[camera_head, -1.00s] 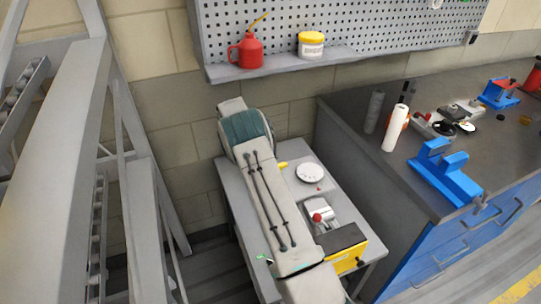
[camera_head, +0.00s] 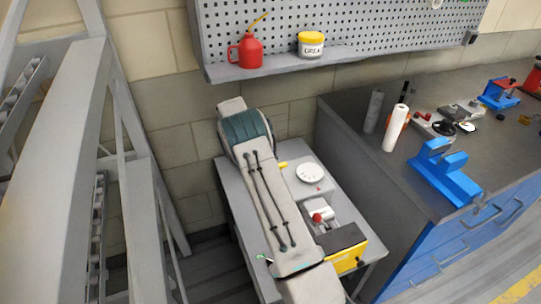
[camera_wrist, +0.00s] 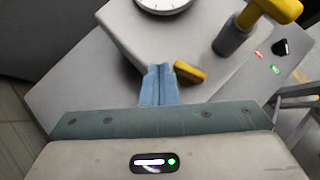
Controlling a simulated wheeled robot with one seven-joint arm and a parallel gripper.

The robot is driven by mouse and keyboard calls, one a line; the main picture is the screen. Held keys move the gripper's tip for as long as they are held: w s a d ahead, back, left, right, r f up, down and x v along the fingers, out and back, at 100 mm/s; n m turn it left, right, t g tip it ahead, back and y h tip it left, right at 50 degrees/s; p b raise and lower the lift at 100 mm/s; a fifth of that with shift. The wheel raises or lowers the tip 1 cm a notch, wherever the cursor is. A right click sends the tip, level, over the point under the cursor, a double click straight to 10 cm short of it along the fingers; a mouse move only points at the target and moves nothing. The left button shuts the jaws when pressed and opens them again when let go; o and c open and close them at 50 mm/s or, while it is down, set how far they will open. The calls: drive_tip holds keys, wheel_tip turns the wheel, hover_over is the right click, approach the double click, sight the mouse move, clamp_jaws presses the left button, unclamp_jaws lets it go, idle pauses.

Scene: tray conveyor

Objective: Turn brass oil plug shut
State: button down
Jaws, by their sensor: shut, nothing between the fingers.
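A short yellow bar, which looks like the brass oil plug (camera_wrist: 190,72), sits at the edge of a light grey housing (camera_wrist: 150,38) in the wrist view. A yellow bit also shows beside my arm in the head view (camera_head: 283,165). My gripper (camera_wrist: 160,72) is shut and empty, its blue fingers pressed together. The fingertips are just left of the yellow bar in the wrist view; whether they touch it I cannot tell. My arm hides the gripper in the head view.
A grey post with a yellow handle (camera_wrist: 275,10) stands right of the fingers. A white round dial (camera_head: 310,173) tops the housing. A red-knobbed device (camera_head: 318,215) and a yellow box (camera_head: 349,259) share the table. A blue workbench (camera_head: 420,240) stands at right.

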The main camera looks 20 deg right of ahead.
drive_tip(key=shift+s+a, duration=0.1)
drive_tip(key=shift+s, duration=0.45)
drive_tip(key=shift+s+a+f, duration=0.1)
drive_tip(key=shift+a+f, duration=0.1)
drive_tip(key=shift+a, duration=0.1)
drive_tip(key=v, duration=0.7)
drive_tip(key=shift+w+d+r+b, duration=0.25)
drive_tip(key=shift+r+b, duration=0.1)
